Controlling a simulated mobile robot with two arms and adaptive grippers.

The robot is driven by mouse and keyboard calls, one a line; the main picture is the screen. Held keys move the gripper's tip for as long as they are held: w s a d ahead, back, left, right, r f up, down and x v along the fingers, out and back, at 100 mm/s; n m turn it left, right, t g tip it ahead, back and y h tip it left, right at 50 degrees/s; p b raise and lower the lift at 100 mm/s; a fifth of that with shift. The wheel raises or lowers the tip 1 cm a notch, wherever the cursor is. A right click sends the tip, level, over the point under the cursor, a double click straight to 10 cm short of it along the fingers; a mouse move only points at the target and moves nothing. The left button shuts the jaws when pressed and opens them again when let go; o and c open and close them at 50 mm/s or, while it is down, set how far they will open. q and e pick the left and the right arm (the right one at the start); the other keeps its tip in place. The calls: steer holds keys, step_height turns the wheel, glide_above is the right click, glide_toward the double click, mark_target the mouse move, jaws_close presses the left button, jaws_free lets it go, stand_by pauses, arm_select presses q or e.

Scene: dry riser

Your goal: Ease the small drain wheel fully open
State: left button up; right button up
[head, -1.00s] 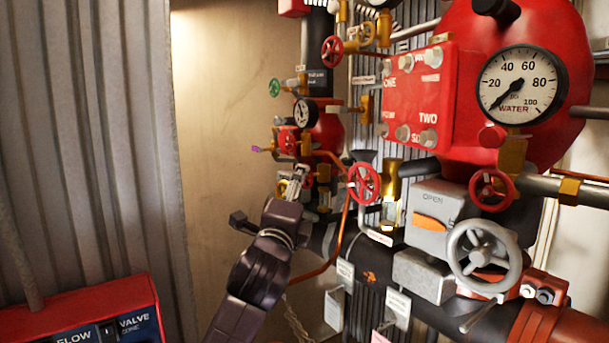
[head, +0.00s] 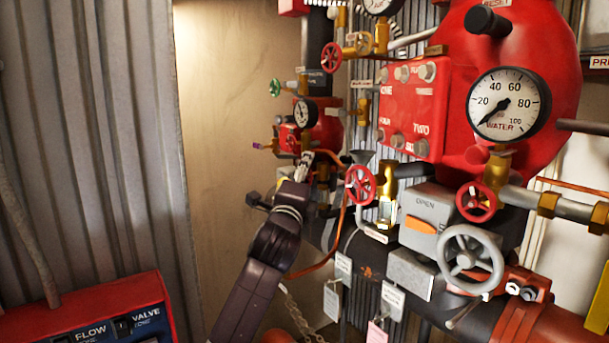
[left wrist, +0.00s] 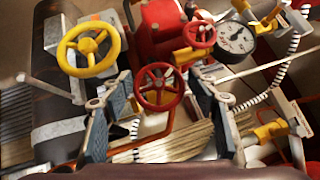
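In the left wrist view a small red spoked wheel (left wrist: 160,87) shows between the fingertips of my left gripper (left wrist: 162,92). No label shows that it is the drain wheel. The two grey-padded fingers stand apart, one on each side of the wheel. I cannot tell whether they touch its rim. In the head view my left gripper (head: 306,165) reaches in low beside the far red valve body (head: 291,138); the wheel at its tips is not clear there. My right gripper is not in view.
A yellow wheel (left wrist: 88,48), another red wheel (left wrist: 200,35) and a gauge (left wrist: 236,38) crowd the fingers. In the head view a red wheel (head: 360,185) and copper pipe (head: 322,263) lie right of my arm. The wall (head: 225,120) at left is bare.

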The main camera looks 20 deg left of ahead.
arm_select(q)
steer(key=shift+w+f, duration=0.1)
steer(key=c, duration=0.8)
steer(key=shift+c, duration=0.2)
steer(key=shift+n+g, duration=0.3)
steer(key=shift+n, duration=0.1)
steer(key=shift+n+g, duration=0.8)
steer(key=n+g, duration=0.2)
steer(key=g, duration=0.1)
steer(key=shift+n+h, duration=0.4)
steer(key=shift+n+g+h, duration=0.7)
steer(key=shift+n+g, duration=0.2)
steer(key=shift+g, duration=0.2)
steer(key=shift+f+n+g+h, duration=0.1)
steer(key=shift+n+g+h, duration=0.7)
steer(key=shift+g, duration=0.3)
